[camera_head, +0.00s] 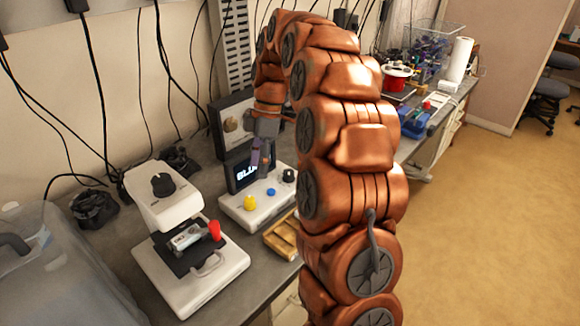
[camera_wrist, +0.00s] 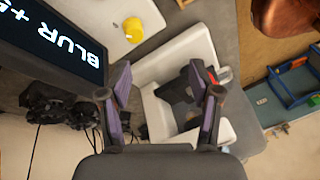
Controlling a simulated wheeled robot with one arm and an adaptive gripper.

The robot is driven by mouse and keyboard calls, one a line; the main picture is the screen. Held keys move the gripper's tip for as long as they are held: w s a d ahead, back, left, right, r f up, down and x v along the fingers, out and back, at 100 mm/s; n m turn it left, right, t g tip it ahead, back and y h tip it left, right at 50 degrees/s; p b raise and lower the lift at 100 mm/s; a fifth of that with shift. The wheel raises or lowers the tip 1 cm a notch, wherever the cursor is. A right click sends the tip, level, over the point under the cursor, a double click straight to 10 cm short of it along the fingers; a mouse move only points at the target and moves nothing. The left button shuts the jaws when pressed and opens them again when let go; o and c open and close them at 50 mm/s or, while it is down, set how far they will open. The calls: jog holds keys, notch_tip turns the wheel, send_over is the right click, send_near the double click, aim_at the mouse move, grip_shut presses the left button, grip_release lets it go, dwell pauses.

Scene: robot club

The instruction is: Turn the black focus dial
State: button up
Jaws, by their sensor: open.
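A white console (camera_head: 240,210) carries a black dial (camera_head: 289,175), a yellow knob (camera_head: 250,202) and a blue button (camera_head: 271,192). A dark screen (camera_head: 246,171) reading "BLUR" stands behind it. A white microscope-like device (camera_head: 165,205) at left has another black knob (camera_head: 163,184) on its head. I cannot tell which knob is the focus dial. My gripper (camera_head: 262,155) is open and empty, in front of the screen. In the wrist view, my gripper (camera_wrist: 160,76) has its purple pads apart above a white device with a dark part (camera_wrist: 178,90). The yellow knob (camera_wrist: 133,31) is beyond.
The microscope has a dark stage with a slide and a red knob (camera_head: 214,230). A wooden tray (camera_head: 283,238) sits right of it, partly behind my arm. A clear bin (camera_head: 50,275) fills the left. Cables and black adapters (camera_head: 95,207) line the wall.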

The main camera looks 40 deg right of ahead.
jog(key=w+d+f+n+p, duration=0.1)
jog(key=w+d+n, duration=0.25)
jog(key=d, duration=0.35)
jog(key=n+p, duration=0.1)
jog(key=n, duration=0.2)
send_near(290, 171)
notch_tip(290, 171, down, 2)
jog(key=shift+s+a+f+m+t+y+b, duration=0.2)
jog(key=shift+a+f+b, duration=0.1)
jog(key=shift+f+b, duration=0.25)
jog(key=shift+s+a+f+m+t+y+b, duration=0.1)
jog(key=shift+s+a+f+y+b, duration=0.1)
jog(key=shift+a+f+b, duration=0.3)
jog(key=shift+p+x, duration=0.5)
jog(key=shift+x, duration=0.95)
jog(key=shift+d+p+x, duration=0.2)
jog(key=shift+p+x, duration=0.1)
jog(key=shift+x, duration=0.75)
jog(key=shift+f, duration=0.15)
jog(key=c, duration=1.1)
jog(key=shift+c, duration=0.2)
jog(key=shift+f+b, duration=0.1)
jog(key=shift+b, duration=0.5)
